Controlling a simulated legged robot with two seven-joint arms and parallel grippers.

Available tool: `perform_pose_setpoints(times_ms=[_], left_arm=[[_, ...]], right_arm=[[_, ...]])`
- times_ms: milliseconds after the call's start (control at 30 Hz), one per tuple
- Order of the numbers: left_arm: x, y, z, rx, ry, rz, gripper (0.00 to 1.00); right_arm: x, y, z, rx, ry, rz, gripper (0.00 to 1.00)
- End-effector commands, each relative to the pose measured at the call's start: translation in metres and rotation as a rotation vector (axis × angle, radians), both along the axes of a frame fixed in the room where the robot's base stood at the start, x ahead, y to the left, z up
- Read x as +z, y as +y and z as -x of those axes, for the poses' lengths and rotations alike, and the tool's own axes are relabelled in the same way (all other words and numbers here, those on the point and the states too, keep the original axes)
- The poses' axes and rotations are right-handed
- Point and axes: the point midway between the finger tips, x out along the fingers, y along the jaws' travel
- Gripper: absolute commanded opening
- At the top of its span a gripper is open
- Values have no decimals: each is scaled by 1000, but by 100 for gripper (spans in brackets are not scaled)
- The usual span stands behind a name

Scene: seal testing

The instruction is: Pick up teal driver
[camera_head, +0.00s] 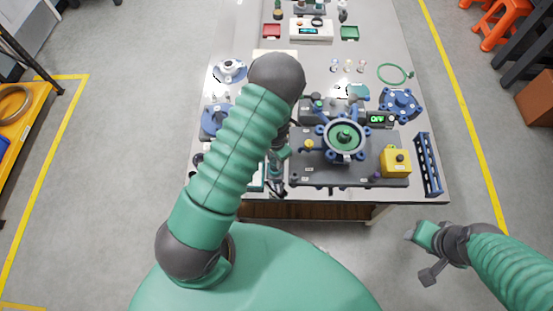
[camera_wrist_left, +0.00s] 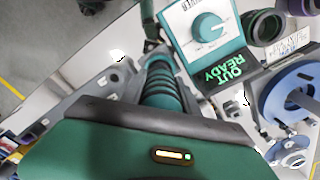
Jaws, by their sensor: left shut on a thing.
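The teal driver (camera_wrist_left: 160,85) shows in the left wrist view as a ribbed teal cylinder in front of my gripper's green housing. My left gripper (camera_head: 277,180) is at the front edge of the bench in the head view, left of the dark fixture plate, and is shut on the driver. My right gripper (camera_head: 420,255) is open and empty, off the bench at the lower right.
A dark plate carries a round blue-and-green fixture (camera_head: 345,136) and a yellow button box (camera_head: 395,162). A blue rack (camera_head: 428,165) stands at the right edge. A teal-and-white dial box (camera_wrist_left: 205,30) is close beside the driver. Red (camera_head: 271,32) and green (camera_head: 349,33) trays lie far back.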

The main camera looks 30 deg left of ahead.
Motion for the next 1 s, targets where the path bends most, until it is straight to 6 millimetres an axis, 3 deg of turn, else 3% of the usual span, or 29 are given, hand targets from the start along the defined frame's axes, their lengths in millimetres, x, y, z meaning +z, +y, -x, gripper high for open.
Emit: perform_pose_setpoints(times_ms=[467,900,1000], left_arm=[[12,-3,-5,-3,-11,4,0],[91,-4,-4,-5,-11,5,0],[101,-3,-4,-2,-9,5,0]], right_arm=[[0,0,0,1,0,0,44],[-6,0,0,1,0,0,44],[-6,0,0,1,0,0,44]])
